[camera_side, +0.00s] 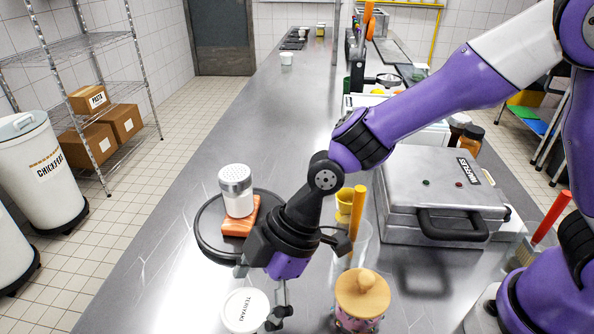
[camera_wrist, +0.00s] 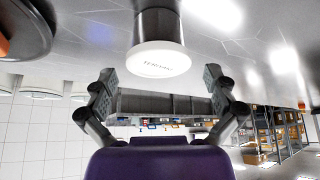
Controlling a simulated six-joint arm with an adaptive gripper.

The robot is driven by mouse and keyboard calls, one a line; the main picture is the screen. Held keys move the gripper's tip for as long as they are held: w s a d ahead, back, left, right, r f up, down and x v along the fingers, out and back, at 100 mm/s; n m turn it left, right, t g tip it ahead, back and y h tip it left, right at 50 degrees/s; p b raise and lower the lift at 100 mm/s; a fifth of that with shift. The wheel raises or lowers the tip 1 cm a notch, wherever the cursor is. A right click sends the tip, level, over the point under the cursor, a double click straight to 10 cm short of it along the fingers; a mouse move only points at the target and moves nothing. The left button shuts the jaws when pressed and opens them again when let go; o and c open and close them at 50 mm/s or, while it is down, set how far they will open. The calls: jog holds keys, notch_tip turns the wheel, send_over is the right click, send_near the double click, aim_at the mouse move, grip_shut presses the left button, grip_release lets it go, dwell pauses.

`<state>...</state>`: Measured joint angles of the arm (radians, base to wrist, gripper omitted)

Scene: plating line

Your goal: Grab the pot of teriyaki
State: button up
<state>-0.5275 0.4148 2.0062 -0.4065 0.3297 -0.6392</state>
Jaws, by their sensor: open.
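The pot of teriyaki (camera_side: 245,311) stands on the steel counter at the bottom of the side view, with a white lid marked TERIYAKI. In the wrist view its white lid (camera_wrist: 158,60) and dark body show upside down, centred ahead of my fingers. My gripper (camera_side: 261,293) is open and empty, pointing down close to the pot. In the wrist view my gripper (camera_wrist: 159,84) has its two fingers spread wide, with the pot beyond the fingertips. I see no clear contact with the pot.
A black round plate (camera_side: 208,238) holds an orange-pink block (camera_side: 240,217) with a white shaker (camera_side: 237,190) on it, left of my gripper. A jar with a wooden lid (camera_side: 363,292) stands close on the right. A silver press (camera_side: 440,190) stands further right. The counter's left edge is clear.

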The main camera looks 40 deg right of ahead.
aim_at(246, 308)
jog(key=x, duration=0.4)
jog(key=shift+w+a+f, duration=0.15)
jog(key=shift+a+f, duration=0.05)
jog(key=shift+a, duration=0.05)
jog(key=c, duration=1.1)
